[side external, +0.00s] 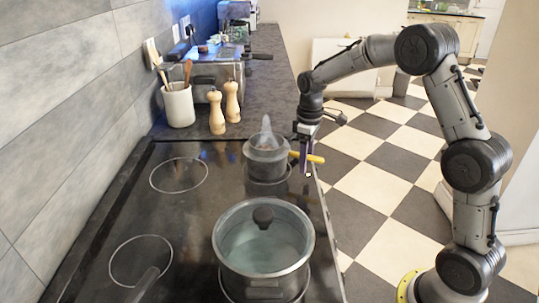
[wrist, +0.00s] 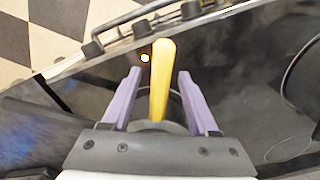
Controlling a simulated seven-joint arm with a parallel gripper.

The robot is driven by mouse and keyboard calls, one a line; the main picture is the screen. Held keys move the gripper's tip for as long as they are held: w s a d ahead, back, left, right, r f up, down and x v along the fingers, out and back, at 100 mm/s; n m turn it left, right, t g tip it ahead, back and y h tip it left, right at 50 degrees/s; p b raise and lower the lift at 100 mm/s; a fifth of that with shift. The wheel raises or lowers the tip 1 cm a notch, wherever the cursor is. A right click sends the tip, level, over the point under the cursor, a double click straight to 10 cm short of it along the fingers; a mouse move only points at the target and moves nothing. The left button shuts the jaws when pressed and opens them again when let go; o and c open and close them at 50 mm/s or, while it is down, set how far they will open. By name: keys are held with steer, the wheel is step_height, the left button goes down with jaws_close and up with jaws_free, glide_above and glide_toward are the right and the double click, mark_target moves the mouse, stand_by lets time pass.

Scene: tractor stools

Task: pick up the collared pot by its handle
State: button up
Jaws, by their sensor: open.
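The collared pot (side external: 262,163) is a small grey pot on the far right burner of the cooktop, with steam above it. Its yellow handle (side external: 311,157) points right, past the cooktop edge. My gripper (side external: 306,172) is at the handle, pointing down. In the wrist view the yellow handle (wrist: 159,85) lies between the two purple fingers of my gripper (wrist: 160,73), with a gap on each side. The fingers are open and hold nothing. Most of the pot body is hidden behind the gripper in the wrist view.
A large lidded glass-topped pot (side external: 233,260) stands on the near right burner. The left burners look clear, apart from a dark handle-like shape (side external: 144,282) at the near left. Two wooden mills (side external: 216,112) and a utensil crock (side external: 179,106) stand behind. Knobs (wrist: 143,28) line the cooktop edge.

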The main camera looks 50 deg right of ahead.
steer(key=shift+c, duration=0.2)
jaws_close()
steer(key=shift+r, duration=0.15)
